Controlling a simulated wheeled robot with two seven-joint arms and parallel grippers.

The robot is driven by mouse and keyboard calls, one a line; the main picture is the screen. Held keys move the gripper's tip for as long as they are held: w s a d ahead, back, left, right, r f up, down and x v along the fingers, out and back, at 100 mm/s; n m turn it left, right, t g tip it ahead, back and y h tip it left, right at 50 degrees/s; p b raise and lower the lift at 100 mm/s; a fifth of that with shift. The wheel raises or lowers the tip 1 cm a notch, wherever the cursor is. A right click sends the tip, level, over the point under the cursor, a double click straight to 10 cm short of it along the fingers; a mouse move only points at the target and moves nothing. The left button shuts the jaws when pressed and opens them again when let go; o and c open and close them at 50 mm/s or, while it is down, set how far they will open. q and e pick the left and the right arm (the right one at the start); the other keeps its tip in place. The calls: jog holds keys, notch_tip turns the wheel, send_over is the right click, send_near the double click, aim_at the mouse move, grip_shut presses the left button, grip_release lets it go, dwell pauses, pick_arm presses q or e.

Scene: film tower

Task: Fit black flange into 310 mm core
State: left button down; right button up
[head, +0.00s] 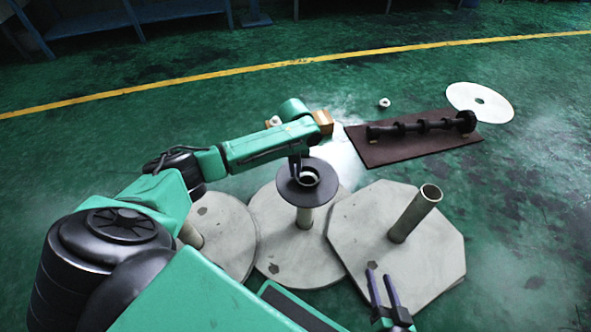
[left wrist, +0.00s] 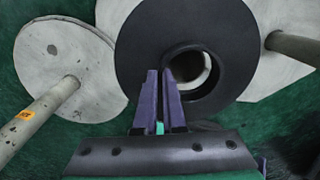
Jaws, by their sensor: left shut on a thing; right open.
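The black flange (head: 292,191) is a dark disc with a raised collar around its hole. It is at the top of the middle grey core (head: 304,217), which stands upright on a round base. My left gripper (head: 298,170) is shut on the flange's collar. In the left wrist view its fingers (left wrist: 165,85) pinch the collar of the flange (left wrist: 145,50), and a pale surface shows through the hole. I cannot tell if the flange is seated on the core. My right gripper (head: 384,290) is open and empty near the right base. No core length is readable.
A tilted-looking grey tube (head: 415,215) stands on the right octagonal plate (head: 365,225). A left tube (head: 190,236) is partly hidden by my arm. A dark board (head: 385,150) carries a black shaft (head: 420,126). A white disc (head: 490,112) lies beyond it.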

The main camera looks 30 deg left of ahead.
pick_arm(q)
jog(key=shift+f+b, duration=0.65)
jog(key=shift+f, duration=0.65)
pick_arm(e)
jog(key=shift+f, duration=0.65)
pick_arm(q)
jog(key=c, duration=0.9)
grip_release()
notch_tip(320, 180, up, 9)
jog(key=p, duration=0.4)
jog(key=shift+r, duration=0.1)
notch_tip(320, 180, up, 6)
jog(key=shift+f+p, duration=0.2)
jog(key=shift+p, duration=0.95)
pick_arm(e)
jog(key=d+r+n+g+h, duration=0.1)
jog(key=d+r+g+h, duration=0.1)
jog(key=d+r+g, duration=0.2)
jog(key=shift+d+r, duration=0.3)
jog(key=shift+r, duration=0.6)
pick_arm(q)
jog(key=shift+f, duration=0.1)
